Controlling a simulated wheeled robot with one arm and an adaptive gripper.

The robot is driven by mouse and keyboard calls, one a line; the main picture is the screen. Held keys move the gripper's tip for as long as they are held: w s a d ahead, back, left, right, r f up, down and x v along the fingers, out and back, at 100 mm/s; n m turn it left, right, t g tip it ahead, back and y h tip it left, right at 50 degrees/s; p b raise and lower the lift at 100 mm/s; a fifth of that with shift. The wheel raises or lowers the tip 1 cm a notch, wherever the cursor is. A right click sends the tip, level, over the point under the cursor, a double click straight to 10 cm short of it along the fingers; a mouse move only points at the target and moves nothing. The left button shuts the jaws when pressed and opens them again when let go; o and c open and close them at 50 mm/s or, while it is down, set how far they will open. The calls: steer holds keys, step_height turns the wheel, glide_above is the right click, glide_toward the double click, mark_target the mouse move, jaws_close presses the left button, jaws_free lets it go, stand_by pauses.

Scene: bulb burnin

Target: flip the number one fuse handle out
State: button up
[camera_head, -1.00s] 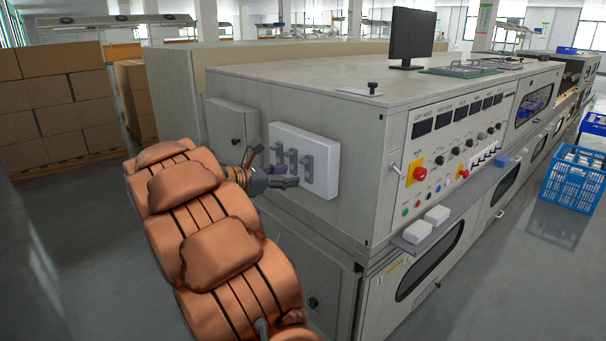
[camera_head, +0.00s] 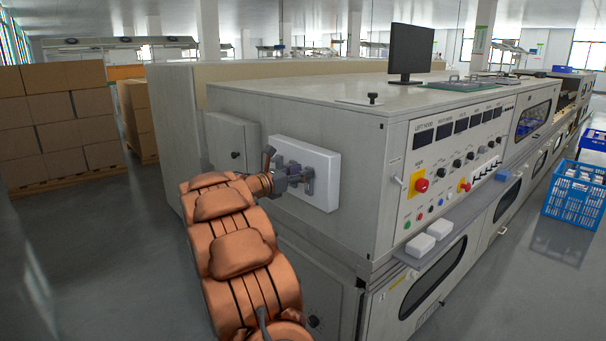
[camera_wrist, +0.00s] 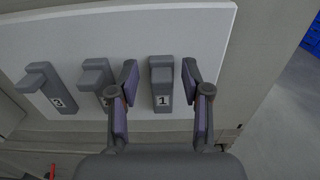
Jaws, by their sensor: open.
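The number one fuse handle (camera_wrist: 161,78) is a grey lever with a white "1" label on the white fuse panel (camera_wrist: 215,30). In the wrist view it sits between the two fingers of my open gripper (camera_wrist: 160,85), with a gap on each side. Its neighbour, the middle handle (camera_wrist: 95,76), is partly hidden by my left finger. The handle marked "3" (camera_wrist: 42,80) is at the left. In the head view my gripper (camera_head: 291,178) is in front of the white panel (camera_head: 325,165) and covers much of the handles.
The panel is on the end wall of a long grey machine (camera_head: 290,90). A small grey box (camera_head: 232,140) is left of it. A red button (camera_head: 421,185) is on the machine's front. A blue crate (camera_head: 572,200) stands on the floor at right.

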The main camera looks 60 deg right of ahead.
steer(key=shift+s+d, duration=0.2)
steer(key=shift+d, duration=0.25)
jaws_close()
stand_by(0.4)
